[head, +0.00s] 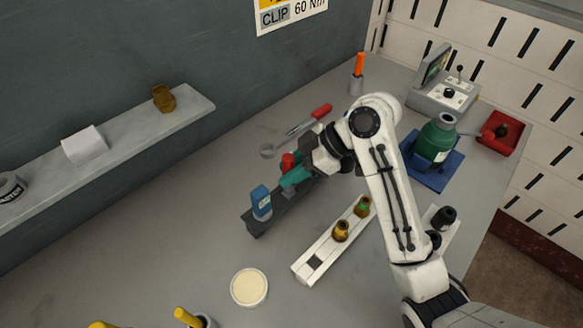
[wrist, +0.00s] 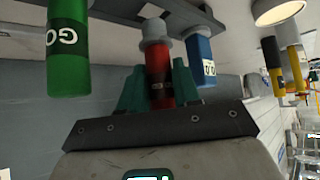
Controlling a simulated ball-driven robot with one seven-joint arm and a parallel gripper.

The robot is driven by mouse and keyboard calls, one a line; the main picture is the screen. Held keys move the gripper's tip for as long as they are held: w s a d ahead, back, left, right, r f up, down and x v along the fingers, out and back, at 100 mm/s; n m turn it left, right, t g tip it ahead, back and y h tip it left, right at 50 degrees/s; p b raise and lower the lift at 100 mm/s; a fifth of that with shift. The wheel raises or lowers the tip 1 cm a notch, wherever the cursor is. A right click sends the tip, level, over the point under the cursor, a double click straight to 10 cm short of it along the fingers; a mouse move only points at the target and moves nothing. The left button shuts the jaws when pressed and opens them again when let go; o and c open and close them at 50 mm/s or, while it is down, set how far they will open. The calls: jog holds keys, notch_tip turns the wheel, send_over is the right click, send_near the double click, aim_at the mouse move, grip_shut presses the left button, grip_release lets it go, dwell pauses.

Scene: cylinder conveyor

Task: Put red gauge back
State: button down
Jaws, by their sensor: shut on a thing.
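The red gauge (head: 288,162) is between the teal fingers of my gripper (head: 297,178), which are shut on it. In the wrist view the red gauge (wrist: 159,75) has a grey collar at its end and sits between the fingers (wrist: 158,90), close to a dark rack (wrist: 125,14). I cannot tell whether it is seated in the rack. The dark rack (head: 257,227) lies on the bench in the head view. A blue gauge (head: 261,203) stands at its near end and shows in the wrist view (wrist: 201,60). A green gauge (wrist: 67,50) shows only in the wrist view.
A cream dish (head: 249,287) is in front. A red-handled tool (head: 321,111) lies behind my gripper. A green bottle (head: 434,143) on a blue mat and a red tray (head: 515,142) are right.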

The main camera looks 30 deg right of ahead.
aim_at(289, 157)
jog(key=shift+f+b, duration=0.4)
jog(key=shift+f, duration=0.3)
jog(key=c, duration=0.7)
grip_release()
jog(key=shift+r+p, duration=2.85)
jog(key=shift+r, duration=0.15)
